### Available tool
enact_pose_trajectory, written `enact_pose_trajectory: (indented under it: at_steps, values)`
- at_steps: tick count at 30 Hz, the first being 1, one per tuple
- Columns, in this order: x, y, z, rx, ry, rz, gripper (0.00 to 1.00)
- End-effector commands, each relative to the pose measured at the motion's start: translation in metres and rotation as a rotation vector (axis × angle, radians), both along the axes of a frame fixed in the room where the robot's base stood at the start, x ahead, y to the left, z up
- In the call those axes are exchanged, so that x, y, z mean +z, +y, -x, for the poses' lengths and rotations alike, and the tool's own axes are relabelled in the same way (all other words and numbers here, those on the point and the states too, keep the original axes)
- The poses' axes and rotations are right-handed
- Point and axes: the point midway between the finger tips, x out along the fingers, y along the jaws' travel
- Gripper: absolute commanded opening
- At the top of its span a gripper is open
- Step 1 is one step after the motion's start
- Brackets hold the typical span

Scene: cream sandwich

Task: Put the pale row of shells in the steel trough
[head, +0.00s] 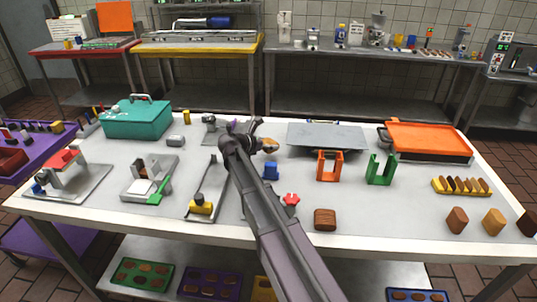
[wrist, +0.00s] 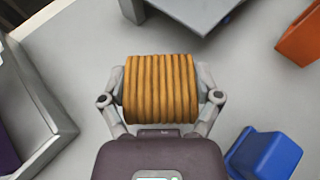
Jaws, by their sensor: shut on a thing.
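My gripper (wrist: 165,96) is shut on a row of golden-tan shells (wrist: 160,85), pressed side by side, with one finger at each end of the row. In the head view my gripper (head: 256,142) is over the middle of the table, and a small tan part of the row (head: 269,145) shows beside it. A long narrow steel tray with raised edges (head: 221,172), which may be the trough, lies left of my arm. Its edge also shows at the left of the wrist view (wrist: 52,105). My arm hides part of the table.
A blue block (head: 271,170) stands close to my gripper. A grey steel platform (head: 328,138), an orange stand (head: 329,166) and a green stand (head: 380,169) are to the right. A yellow rack of shells (head: 462,193) is at far right. A teal box (head: 136,120) stands back left.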

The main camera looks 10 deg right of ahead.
Motion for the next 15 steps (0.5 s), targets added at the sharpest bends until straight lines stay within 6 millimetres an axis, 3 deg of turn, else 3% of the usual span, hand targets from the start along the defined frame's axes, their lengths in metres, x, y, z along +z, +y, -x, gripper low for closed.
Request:
enact_pose_trajectory:
  at_steps: [8,15]
  values:
    - [0.000,0.000,0.000,0.000,0.000,0.000,0.34]
    - [-0.015,-0.001,0.000,-0.001,0.000,0.000,0.34]
